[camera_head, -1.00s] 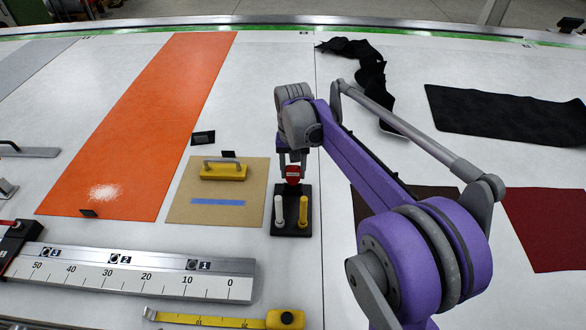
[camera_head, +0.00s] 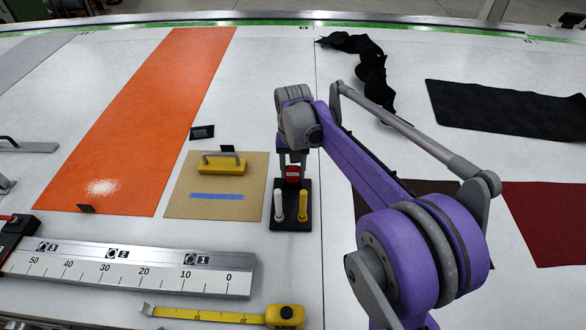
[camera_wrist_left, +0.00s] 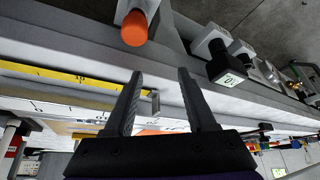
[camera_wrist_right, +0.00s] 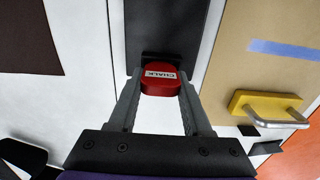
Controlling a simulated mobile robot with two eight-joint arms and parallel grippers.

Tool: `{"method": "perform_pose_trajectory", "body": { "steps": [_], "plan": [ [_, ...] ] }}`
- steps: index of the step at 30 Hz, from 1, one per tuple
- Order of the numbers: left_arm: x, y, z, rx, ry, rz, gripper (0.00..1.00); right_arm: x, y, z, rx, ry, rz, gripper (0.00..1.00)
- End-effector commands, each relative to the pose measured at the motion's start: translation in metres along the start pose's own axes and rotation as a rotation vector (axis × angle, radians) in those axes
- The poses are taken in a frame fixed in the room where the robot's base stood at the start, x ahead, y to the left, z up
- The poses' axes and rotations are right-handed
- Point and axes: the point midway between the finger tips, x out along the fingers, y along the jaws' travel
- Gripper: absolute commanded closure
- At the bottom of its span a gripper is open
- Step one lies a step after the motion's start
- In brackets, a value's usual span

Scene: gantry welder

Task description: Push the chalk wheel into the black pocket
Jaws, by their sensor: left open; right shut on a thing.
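The chalk wheel (camera_wrist_right: 159,79) is a red block with a white "CHALK" label. In the right wrist view it sits between the fingertips of my right gripper (camera_wrist_right: 158,92), which is shut on it. In the head view the red chalk wheel (camera_head: 292,174) is at the back end of a black holder (camera_head: 291,226), under the right gripper (camera_head: 291,160). The black pocket (camera_wrist_right: 162,57) shows as a dark edge right against the wheel; how deep the wheel sits cannot be told. My left gripper (camera_wrist_left: 158,85) is open and empty in the left wrist view.
A white stick (camera_head: 279,205) and a yellow stick (camera_head: 302,205) stand in the holder. A ruler bar (camera_head: 130,268) and a tape measure (camera_head: 285,316) lie in front.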

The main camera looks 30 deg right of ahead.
Motion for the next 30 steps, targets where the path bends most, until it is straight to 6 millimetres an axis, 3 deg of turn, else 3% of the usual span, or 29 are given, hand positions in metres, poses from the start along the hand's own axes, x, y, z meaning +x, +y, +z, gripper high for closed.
{"method": "perform_pose_trajectory", "body": {
  "steps": [9,10,15,25,30],
  "plan": [
    [0.007,-0.001,0.01,0.004,-0.011,-0.002,0.43,0.01,0.0,0.0,0.0,-0.001,0.0,1.0],
    [0.007,-0.001,0.01,0.004,-0.011,-0.002,0.43,0.011,0.0,0.0,0.0,-0.001,0.0,0.49],
    [0.007,-0.001,0.01,0.006,-0.011,-0.003,0.43,0.01,0.0,0.0,0.0,-0.001,0.001,0.19],
    [0.007,-0.001,0.01,0.007,-0.011,-0.004,0.43,0.01,0.0,0.0,0.0,-0.001,0.001,0.16],
    [0.002,-0.001,0.006,0.007,-0.007,-0.004,0.43,0.0,0.0,-0.001,-0.001,0.0,0.0,0.16]
  ]
}}
